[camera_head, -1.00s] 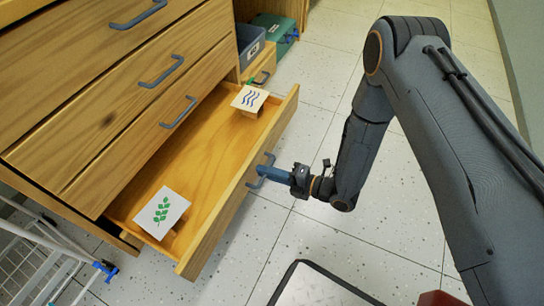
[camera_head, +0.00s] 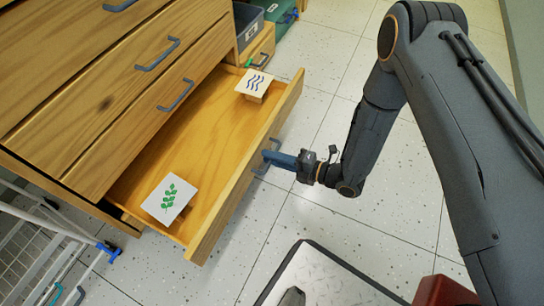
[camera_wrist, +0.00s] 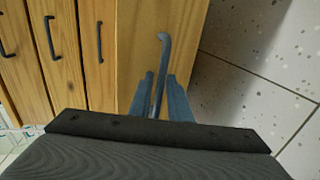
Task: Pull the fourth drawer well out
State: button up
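The fourth drawer (camera_head: 205,150) stands open at the bottom of the wooden cabinet, with its inside showing. Its blue-grey bar handle (camera_head: 266,164) is on the front panel. My gripper (camera_head: 272,158) is at this handle in the head view, reaching in from the right. In the wrist view the handle (camera_wrist: 164,45) runs between the two fingers of my gripper (camera_wrist: 161,78), which are closed about it. A card with a green leaf print (camera_head: 169,198) lies at the near end of the drawer.
Closed drawers (camera_head: 110,90) are above the open one. A white wire rack (camera_head: 45,250) with blue clips stands at the lower left. A grey bin (camera_head: 247,25) and green box (camera_head: 277,10) are beyond the cabinet.

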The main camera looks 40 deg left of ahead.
jog(key=shift+d, duration=0.1)
jog(key=p+v, duration=0.2)
jog(key=v, duration=0.5)
jog(key=shift+d, duration=0.3)
jog(key=shift+r, duration=0.1)
